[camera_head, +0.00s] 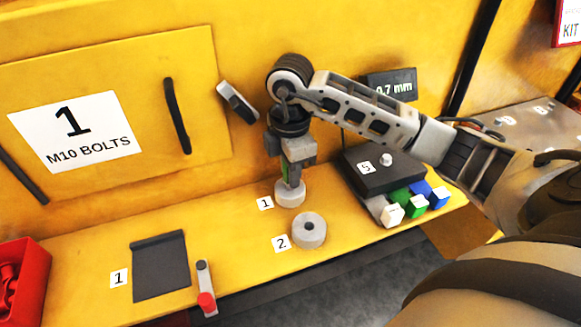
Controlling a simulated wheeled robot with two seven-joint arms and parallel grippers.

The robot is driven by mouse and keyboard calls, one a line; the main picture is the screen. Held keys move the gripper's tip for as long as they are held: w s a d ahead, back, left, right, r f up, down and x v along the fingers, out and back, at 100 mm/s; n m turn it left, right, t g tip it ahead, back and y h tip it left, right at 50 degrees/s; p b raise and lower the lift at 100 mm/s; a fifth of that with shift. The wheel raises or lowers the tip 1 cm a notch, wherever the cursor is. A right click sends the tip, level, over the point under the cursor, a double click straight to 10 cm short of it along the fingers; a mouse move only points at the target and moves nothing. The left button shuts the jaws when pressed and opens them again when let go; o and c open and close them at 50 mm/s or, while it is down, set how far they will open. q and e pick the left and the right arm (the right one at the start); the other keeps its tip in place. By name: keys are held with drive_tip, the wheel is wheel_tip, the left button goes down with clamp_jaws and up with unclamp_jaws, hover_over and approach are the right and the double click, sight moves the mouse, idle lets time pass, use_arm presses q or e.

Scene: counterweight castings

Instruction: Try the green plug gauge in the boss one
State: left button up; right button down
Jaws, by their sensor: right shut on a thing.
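My right gripper (293,176), on the arm coming in from the right, points down and is shut on the green plug gauge (284,170). Only a narrow green strip of the gauge shows between the fingers. Boss one (290,196), a pale round casting beside the label 1, stands directly beneath the fingertips. The gripper hides the top of its bore, so I cannot tell whether the gauge's tip is inside. Boss two (309,233), a pale ring with an open dark hole, stands in front of it. My left gripper is not in view.
White, green and blue blocks (392,215) sit right of the bosses, before a dark box (378,171) labelled 5. A display (390,86) reads 0.7 mm. A dark plate (160,267), a red-tipped lever (206,290) and a red bin (37,262) are left.

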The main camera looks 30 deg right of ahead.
drive_tip(key=c, duration=1.1)
unclamp_jaws()
wheel_tip(320, 180, up, 28)
drive_tip(key=shift+f+p, duration=0.1)
drive_tip(key=shift+p, duration=1.1)
